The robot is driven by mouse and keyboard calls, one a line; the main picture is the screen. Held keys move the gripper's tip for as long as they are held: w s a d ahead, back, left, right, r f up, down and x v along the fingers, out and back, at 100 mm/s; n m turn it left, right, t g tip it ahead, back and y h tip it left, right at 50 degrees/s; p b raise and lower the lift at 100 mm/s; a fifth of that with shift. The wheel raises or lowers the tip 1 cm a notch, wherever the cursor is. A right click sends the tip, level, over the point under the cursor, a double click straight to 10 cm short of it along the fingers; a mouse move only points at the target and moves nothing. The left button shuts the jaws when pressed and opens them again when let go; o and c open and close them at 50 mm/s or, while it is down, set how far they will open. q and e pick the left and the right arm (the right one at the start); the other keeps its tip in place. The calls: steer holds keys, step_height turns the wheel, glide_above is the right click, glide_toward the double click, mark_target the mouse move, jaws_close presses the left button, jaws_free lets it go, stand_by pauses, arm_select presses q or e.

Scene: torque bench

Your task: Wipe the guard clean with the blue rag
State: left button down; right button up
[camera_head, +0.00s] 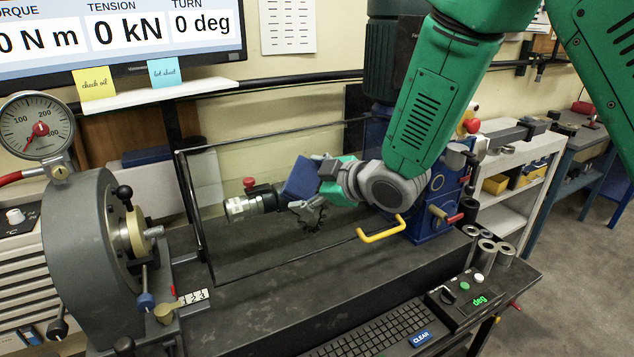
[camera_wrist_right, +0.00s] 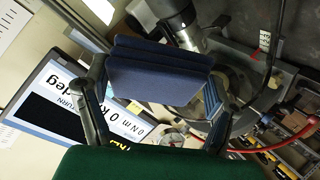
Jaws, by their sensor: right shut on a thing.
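The guard (camera_head: 187,200) is a clear panel with a dark frame, standing over the bench bed in the head view. A yellow handle (camera_head: 382,230) is at its lower right. My right gripper (camera_head: 306,190) is shut on the folded blue rag (camera_head: 298,179) and holds it in front of the middle of the guard. I cannot tell whether the rag touches the panel. In the right wrist view the rag (camera_wrist_right: 160,70) is a thick dark-blue pad between the two fingers. No dirt on the guard can be made out. My left gripper is not in view.
A grey round fixture (camera_head: 85,260) with a pressure gauge (camera_head: 37,128) stands at the left. A keyboard (camera_head: 375,330) and a button box (camera_head: 470,296) lie along the front edge. Several metal sockets (camera_head: 484,255) stand at the right. A monitor (camera_head: 120,35) hangs behind.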

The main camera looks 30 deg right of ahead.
mark_target(290, 187)
steer(key=shift+s+a, duration=0.1)
steer(key=shift+a, duration=1.95)
steer(key=shift+a+b, duration=0.5)
steer(key=shift+a, duration=1.2)
steer(key=shift+s+r+p, duration=0.55)
steer(key=shift+r, duration=0.1)
steer(key=s+r, duration=0.1)
steer(key=s+r+p, duration=0.1)
steer(key=s, duration=0.1)
steer(key=shift+s+d+r, duration=0.1)
steer(key=shift+s+r, duration=0.1)
steer(key=shift+r, duration=0.05)
steer(key=shift+s+r, duration=1)
steer(key=shift+s, duration=0.2)
